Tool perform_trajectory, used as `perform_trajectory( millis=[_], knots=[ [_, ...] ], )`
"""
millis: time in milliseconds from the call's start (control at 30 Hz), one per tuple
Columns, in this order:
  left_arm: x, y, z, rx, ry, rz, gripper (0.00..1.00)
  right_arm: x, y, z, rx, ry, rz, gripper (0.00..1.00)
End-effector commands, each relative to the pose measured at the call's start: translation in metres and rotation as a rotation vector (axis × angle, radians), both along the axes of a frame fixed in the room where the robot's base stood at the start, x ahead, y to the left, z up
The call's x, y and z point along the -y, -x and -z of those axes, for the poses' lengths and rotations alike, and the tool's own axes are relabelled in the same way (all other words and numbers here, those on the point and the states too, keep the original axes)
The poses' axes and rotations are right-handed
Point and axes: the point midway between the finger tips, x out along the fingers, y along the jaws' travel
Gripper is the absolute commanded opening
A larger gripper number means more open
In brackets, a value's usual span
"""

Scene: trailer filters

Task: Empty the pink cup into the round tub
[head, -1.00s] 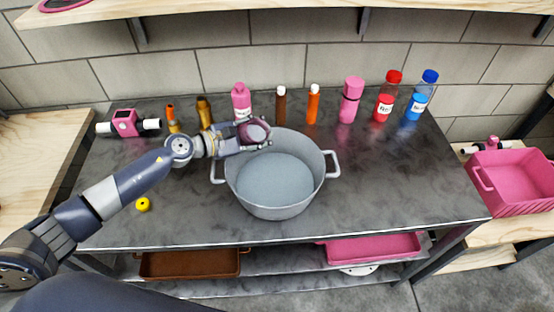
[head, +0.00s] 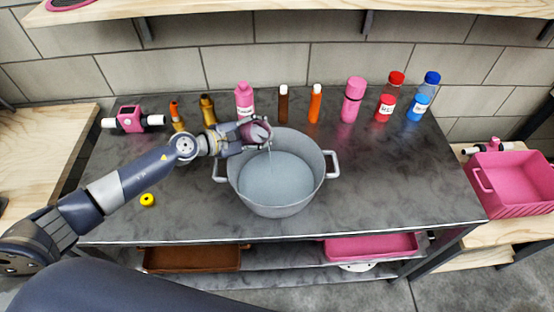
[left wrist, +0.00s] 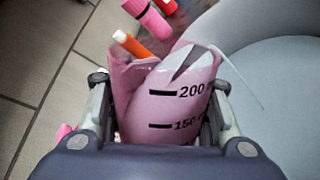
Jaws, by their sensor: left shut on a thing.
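My left gripper (head: 254,133) is shut on the pink cup (head: 257,131) and holds it tilted over the left rim of the round tub (head: 310,182). The tub is grey, with two side handles, and stands on the dark table. A thin stream falls from the cup into the tub, whose inside looks pale blue-grey. In the left wrist view the cup (left wrist: 172,105) sits between both fingers, with black 200 and 150 marks on its side. The stream also shows there, over the tub (left wrist: 285,75). My right gripper is not in view.
Several bottles stand along the back of the table, including a pink bottle (head: 352,99), a red-capped one (head: 387,97) and a blue-capped one (head: 421,97). A pink crate (head: 515,183) stands at right. The table's right front is clear.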

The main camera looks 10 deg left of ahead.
Motion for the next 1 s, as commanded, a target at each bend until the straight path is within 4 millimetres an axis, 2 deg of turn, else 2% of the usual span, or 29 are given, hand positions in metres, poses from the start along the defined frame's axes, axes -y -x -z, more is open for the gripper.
perform_trajectory(
  millis=[333,1000],
  knots=[
    [-0.002,0.003,0.001,0.017,-0.034,0.000,0.05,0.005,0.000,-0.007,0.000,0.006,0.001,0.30],
    [-0.007,0.007,0.003,0.050,-0.100,0.003,0.05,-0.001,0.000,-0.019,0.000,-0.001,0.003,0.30]
  ],
)
